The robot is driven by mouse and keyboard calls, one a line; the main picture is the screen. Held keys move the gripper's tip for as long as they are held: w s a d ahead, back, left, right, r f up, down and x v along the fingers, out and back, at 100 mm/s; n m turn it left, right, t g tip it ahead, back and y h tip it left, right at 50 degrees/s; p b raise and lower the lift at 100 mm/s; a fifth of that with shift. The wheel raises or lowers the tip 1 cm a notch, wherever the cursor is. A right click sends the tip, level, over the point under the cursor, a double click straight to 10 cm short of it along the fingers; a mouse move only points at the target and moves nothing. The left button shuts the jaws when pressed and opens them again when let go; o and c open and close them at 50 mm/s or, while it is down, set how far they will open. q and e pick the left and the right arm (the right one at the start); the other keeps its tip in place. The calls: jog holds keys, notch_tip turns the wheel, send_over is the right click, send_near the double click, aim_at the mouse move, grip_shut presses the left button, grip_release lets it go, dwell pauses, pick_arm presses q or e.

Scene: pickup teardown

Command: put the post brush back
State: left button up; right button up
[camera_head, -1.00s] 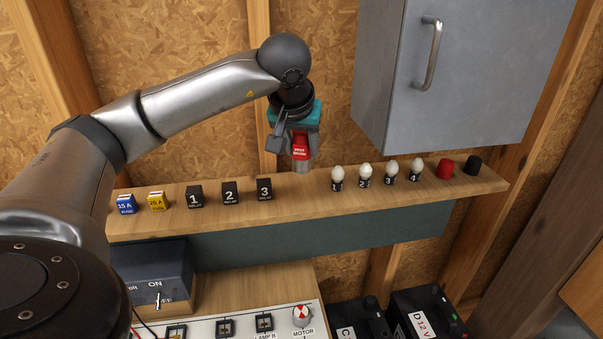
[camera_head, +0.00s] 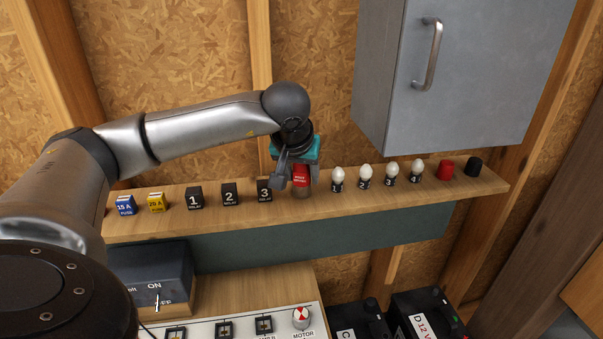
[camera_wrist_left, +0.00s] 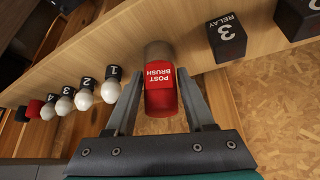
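The post brush (camera_head: 301,175) is a small red cylinder with a grey-brown lower end and a white label. It is upright at the shelf (camera_head: 400,196), between relay 3 (camera_head: 264,190) and bulb 1 (camera_head: 338,179). Its lower end is at the shelf top; I cannot tell whether it touches. In the left wrist view the brush (camera_wrist_left: 160,95) reads POST BRUSH between the fingertips. My right gripper is not in view.
Relays and fuses (camera_head: 156,202) stand to the left on the shelf. Several bulbs (camera_head: 391,172), a red cap (camera_head: 445,170) and a black cap (camera_head: 473,167) stand to the right. A grey cabinet (camera_head: 470,70) hangs above right. A switch box (camera_head: 150,275) and batteries (camera_head: 425,315) are below.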

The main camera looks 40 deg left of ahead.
pick_arm(q)
jog(key=shift+o, duration=1.4)
jog(key=shift+r, duration=0.25)
jog(key=v, duration=1.2)
